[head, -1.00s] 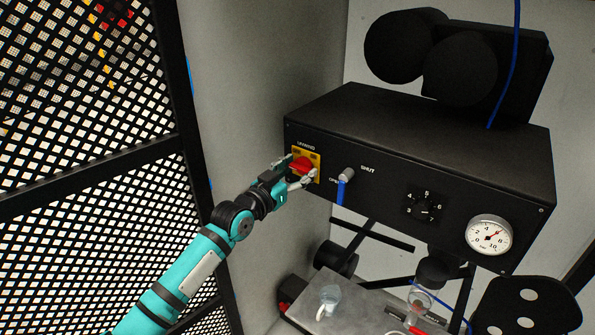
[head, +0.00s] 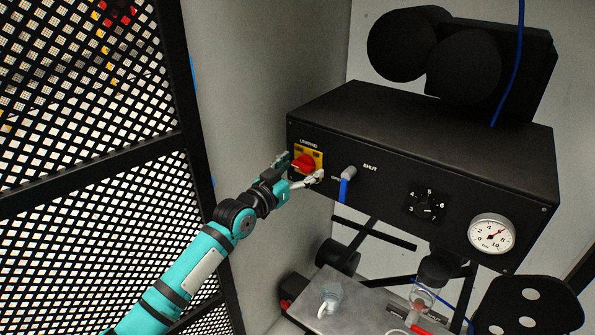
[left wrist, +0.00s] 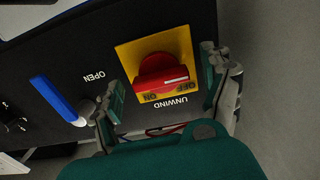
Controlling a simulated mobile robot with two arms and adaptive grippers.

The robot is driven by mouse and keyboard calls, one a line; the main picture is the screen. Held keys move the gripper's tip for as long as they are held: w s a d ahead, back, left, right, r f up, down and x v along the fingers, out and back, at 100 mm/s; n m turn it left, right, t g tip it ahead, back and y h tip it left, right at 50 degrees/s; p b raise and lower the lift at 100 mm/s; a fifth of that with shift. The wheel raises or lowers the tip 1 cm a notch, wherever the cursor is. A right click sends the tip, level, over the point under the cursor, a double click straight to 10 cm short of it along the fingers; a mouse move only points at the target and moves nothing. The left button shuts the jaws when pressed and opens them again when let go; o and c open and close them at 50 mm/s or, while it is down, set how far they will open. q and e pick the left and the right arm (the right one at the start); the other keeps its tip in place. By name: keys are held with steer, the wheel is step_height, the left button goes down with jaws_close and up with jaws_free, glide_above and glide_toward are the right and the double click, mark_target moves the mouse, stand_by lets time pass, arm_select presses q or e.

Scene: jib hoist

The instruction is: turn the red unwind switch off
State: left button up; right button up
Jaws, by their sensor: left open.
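The red unwind switch (head: 307,163) is a red rotary knob on a yellow plate (head: 317,154) at the left end of the black box's front. In the left wrist view the knob (left wrist: 160,73) shows upside down between my fingers. Its white mark lies at the end on the OFF side, close to the OFF label. My left gripper (head: 301,169) is open, with one finger on each side of the knob. In the left wrist view gaps show between the knob and both fingers. My right gripper is not in view.
A valve with a blue lever (head: 345,186) sits just right of the plate, close to one finger. Further right are a numbered dial (head: 427,205) and a pressure gauge (head: 492,234). A black mesh panel (head: 90,170) stands at the left. A metal table (head: 370,302) is below.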

arm_select(q)
steer(key=v, duration=1.2)
